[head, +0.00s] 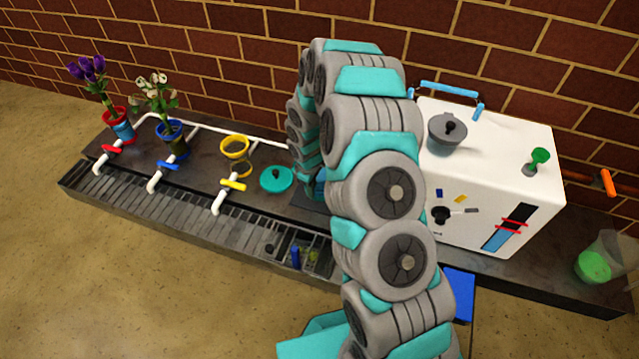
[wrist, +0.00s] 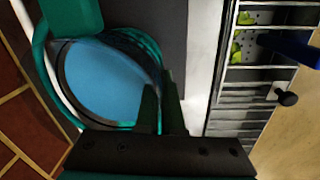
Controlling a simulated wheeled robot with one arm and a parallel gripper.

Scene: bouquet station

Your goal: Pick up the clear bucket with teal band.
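The clear bucket with teal band (wrist: 158,62) fills the left of the wrist view, seen from above, with a teal rim and blue inside. In the head view my arm hides most of it. My gripper (wrist: 161,88) is at its right side in the wrist view. Its two dark fingers are a little apart, one over the rim side and one just outside it. Whether they touch the wall I cannot tell.
A yellow bucket (head: 235,147), flowers in a blue bucket (head: 172,140) and flowers in a red bucket (head: 117,127) stand left along the white pipe. A teal lid-like disc (head: 276,179) lies nearby. A white box machine (head: 480,180) stands right.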

